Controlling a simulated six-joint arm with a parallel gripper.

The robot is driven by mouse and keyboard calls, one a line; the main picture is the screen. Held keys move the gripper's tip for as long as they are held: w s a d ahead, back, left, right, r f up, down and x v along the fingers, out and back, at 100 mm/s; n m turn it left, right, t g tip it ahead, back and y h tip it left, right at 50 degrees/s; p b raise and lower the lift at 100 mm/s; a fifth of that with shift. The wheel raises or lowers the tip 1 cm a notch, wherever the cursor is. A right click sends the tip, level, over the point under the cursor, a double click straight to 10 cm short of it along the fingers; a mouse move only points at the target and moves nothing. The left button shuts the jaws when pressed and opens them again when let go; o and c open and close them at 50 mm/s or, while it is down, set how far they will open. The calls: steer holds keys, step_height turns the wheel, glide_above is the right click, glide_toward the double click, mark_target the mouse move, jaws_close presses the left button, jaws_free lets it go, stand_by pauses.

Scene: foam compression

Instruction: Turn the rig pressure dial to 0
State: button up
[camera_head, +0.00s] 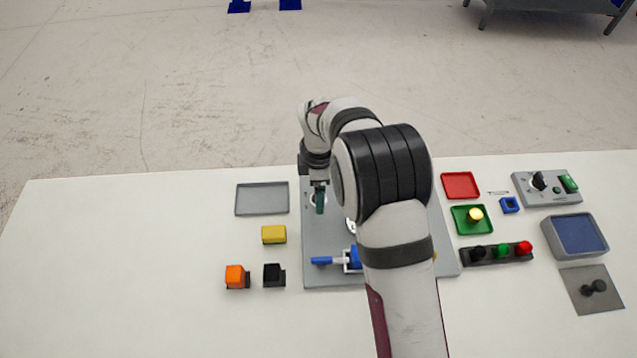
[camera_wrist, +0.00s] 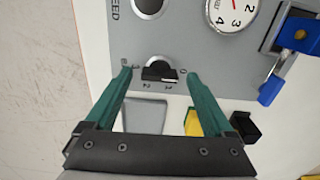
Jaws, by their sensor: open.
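The rig is a grey panel (camera_head: 325,275) on the white table, partly hidden by my arm. In the wrist view, a black dial (camera_wrist: 160,72) sits near the panel's edge, with small numbers printed around it. Only some of the numbers can be read, and I cannot tell which one the dial points at. My gripper (camera_wrist: 157,74) is open, with one green finger on each side of the dial and a gap on both sides. In the head view, my gripper (camera_head: 319,203) points down over the panel's upper left, hiding most of the dial.
A gauge (camera_wrist: 232,10), a round part marked SPEED (camera_wrist: 150,5) and a blue clamp (camera_wrist: 290,45) share the panel. Left of it lie a grey tray (camera_head: 262,199) and yellow (camera_head: 273,234), orange (camera_head: 236,276) and black blocks (camera_head: 273,274). A button strip (camera_head: 497,254) stands right.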

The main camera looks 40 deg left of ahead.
step_height(320, 180, up, 16)
steer(key=shift+f, duration=0.15)
steer(key=d+r+m, duration=0.3)
steer(key=d+m, duration=0.3)
steer(key=d, duration=0.3)
steer(key=d+r+m, duration=0.3)
steer(key=d+m, duration=0.4)
steer(key=d, duration=0.3)
steer(key=s+d+f+m+y, duration=0.1)
steer(key=s+d+f+m, duration=0.2)
steer(key=s+d+m, duration=1.2)
steer(key=d+m, duration=0.1)
steer(key=m, duration=0.3)
steer(key=shift+s+f+m+y, duration=0.2)
steer(key=shift+s+m+y, duration=0.1)
steer(key=shift+m+y, duration=0.1)
